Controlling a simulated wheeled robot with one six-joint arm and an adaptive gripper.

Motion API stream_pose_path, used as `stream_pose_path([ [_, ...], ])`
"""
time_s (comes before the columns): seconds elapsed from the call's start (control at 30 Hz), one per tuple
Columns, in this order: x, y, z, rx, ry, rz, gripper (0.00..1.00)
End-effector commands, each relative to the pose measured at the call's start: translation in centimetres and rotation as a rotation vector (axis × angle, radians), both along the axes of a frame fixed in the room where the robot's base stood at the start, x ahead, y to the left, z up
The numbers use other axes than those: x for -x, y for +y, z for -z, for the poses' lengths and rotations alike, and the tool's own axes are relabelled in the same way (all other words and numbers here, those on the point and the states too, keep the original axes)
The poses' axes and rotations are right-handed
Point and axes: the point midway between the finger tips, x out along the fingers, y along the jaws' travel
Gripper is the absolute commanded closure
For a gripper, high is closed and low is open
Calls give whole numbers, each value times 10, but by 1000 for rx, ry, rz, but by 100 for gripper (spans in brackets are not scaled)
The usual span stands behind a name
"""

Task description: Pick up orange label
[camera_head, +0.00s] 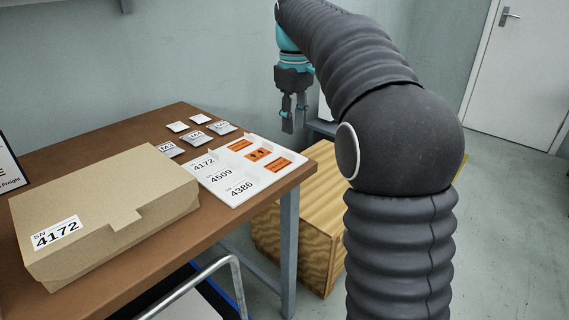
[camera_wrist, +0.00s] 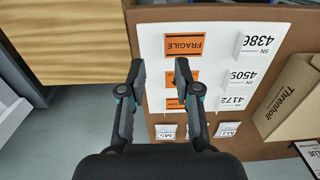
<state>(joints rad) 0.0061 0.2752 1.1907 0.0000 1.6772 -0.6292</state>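Several orange labels lie in a row on a white label sheet (camera_head: 237,196) at the right end of the brown table. In the wrist view the orange label marked FRAGILE (camera_wrist: 185,46) lies farthest from the bags. The middle orange label (camera_head: 258,155) carries dark arrow symbols, and another orange label (camera_head: 239,145) lies beyond it. My gripper (camera_head: 293,125) is open and empty, above and beyond the table's right edge. In the wrist view the fingers (camera_wrist: 160,72) are apart over the sheet, and the right finger partly covers the lower orange labels.
A cardboard box (camera_head: 110,200) marked 4172 stands on the left of the table (camera_head: 60,148). Several small bags (camera_head: 195,137) lie behind the sheet. A wooden crate (camera_head: 320,215) stands on the floor right of the table. White number labels fill the sheet's other column.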

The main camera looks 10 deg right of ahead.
Motion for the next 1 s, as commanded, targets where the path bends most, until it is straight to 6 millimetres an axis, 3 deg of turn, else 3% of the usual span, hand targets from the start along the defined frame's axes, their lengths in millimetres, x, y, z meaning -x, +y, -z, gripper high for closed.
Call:
stream_pose_path([
  [0.1, 1, 1, 18, 0, 0, -1, 68],
  [0.37, 1, 3, 34, 0, 0, -4, 68],
  [0.7, 2, 5, 76, -1, -1, -5, 68],
  [1.0, 2, 5, 80, 0, -1, -5, 68],
])
